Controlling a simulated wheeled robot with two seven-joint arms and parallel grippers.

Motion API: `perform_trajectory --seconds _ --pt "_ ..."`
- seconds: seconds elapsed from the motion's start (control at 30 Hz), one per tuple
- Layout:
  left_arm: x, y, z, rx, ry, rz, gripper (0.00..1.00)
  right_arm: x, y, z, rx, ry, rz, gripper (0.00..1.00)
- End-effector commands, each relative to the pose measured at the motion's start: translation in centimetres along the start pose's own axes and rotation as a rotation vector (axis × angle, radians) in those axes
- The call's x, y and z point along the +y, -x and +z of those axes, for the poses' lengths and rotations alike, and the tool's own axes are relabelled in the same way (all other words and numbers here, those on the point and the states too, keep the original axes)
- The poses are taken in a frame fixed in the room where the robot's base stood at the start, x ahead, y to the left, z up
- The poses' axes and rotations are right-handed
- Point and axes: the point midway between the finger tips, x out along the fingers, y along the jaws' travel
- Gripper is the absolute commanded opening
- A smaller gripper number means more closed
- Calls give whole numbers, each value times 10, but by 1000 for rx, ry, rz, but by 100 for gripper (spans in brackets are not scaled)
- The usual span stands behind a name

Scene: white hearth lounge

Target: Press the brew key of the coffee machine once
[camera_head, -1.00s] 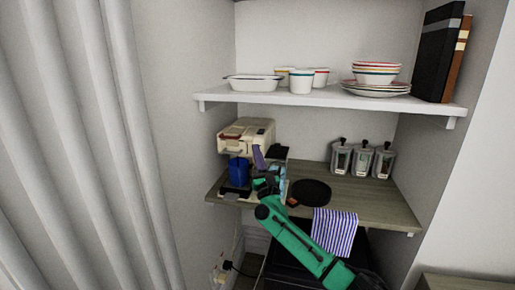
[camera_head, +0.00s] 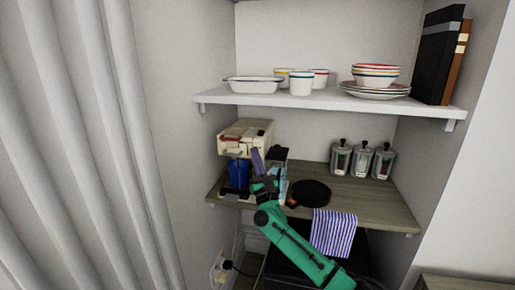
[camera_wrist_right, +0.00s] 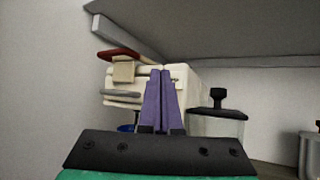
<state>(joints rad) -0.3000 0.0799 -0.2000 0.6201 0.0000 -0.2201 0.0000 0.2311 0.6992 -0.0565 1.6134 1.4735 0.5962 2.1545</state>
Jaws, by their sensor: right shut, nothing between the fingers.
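The coffee machine (camera_head: 247,136) is cream-white and stands at the left end of the wooden shelf, with a blue cup (camera_head: 239,172) under its head. In the right wrist view the machine's front (camera_wrist_right: 182,85) shows a dark red part on top, a beige block and a grey lever-like part; I cannot tell which is the brew key. My right gripper (camera_head: 257,158) is shut and empty, its purple fingers pointing up in front of the machine's right side. In the right wrist view the fingertips (camera_wrist_right: 165,72) overlap the machine's front; I cannot tell whether they touch it. My left gripper is not in view.
A black pan (camera_head: 311,192) lies right of my right wrist. Several lidded canisters (camera_head: 341,158) stand further right. An upper shelf (camera_head: 320,97) with crockery is above. A striped towel (camera_head: 333,233) hangs over the front edge.

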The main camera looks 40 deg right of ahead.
Motion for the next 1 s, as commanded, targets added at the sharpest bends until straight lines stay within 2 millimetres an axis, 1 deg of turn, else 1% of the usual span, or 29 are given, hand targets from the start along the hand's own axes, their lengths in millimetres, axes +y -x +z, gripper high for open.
perform_trajectory --seconds 0.2,0.43,0.6,1.0 --pt "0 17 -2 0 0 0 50 10 12 12 2 -2 1 0" --pt "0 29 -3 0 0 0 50 22 28 23 2 -3 0 0" --pt "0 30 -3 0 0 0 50 25 34 26 0 0 0 0" --pt "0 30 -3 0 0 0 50 25 34 25 0 0 0 0"
